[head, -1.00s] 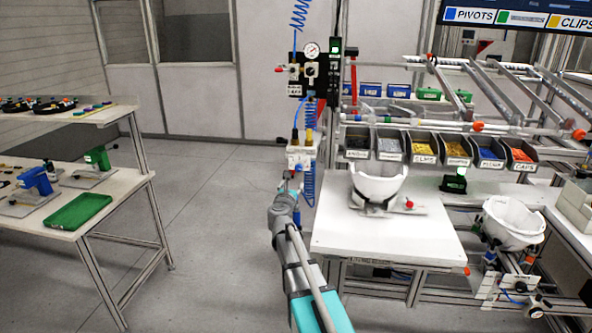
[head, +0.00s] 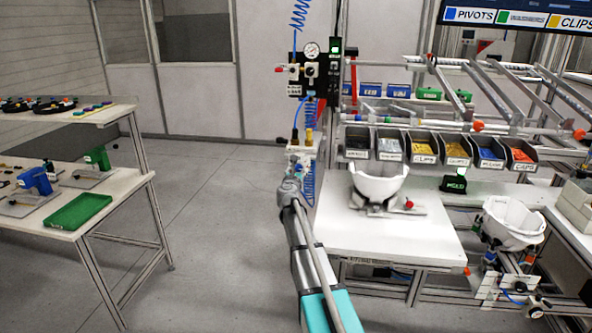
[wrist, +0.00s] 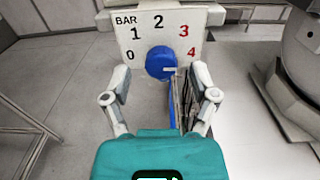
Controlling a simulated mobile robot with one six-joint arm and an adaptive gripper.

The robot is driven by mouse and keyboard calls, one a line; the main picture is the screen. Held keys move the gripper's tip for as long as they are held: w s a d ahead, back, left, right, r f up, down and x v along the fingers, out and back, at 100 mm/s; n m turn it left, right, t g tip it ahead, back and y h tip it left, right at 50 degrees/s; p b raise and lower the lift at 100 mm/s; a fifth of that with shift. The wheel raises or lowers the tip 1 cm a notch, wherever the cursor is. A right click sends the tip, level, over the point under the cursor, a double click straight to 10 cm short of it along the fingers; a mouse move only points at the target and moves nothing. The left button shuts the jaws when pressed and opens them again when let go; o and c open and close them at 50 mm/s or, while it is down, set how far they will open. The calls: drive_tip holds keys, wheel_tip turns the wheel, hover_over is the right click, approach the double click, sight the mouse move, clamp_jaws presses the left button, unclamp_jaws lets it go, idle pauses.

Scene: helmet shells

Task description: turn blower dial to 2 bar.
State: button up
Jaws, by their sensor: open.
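The blue blower dial (wrist: 158,60) sits on a white scale plate (wrist: 136,18) in the wrist view. The plate reads BAR, with 0, 1 and 2 in black and 3 and 4 in red. A small pale mark on the dial lies right of its middle, toward the 4 side. My gripper (wrist: 161,72) is open, with one finger on each side of the dial and visible gaps to it. No contact is visible. In the head view my arm reaches up to the white unit (head: 301,150) below the gauge; my fingers and the dial cannot be made out there.
A white bench (head: 385,238) with a white helmet shell (head: 378,182) stands right of my arm. A blue coiled hose (head: 310,185) hangs close beside my gripper. Parts bins (head: 424,147) line the bench back. Open floor (head: 215,230) lies to the left.

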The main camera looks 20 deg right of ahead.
drive_tip(key=shift+x, duration=1.1)
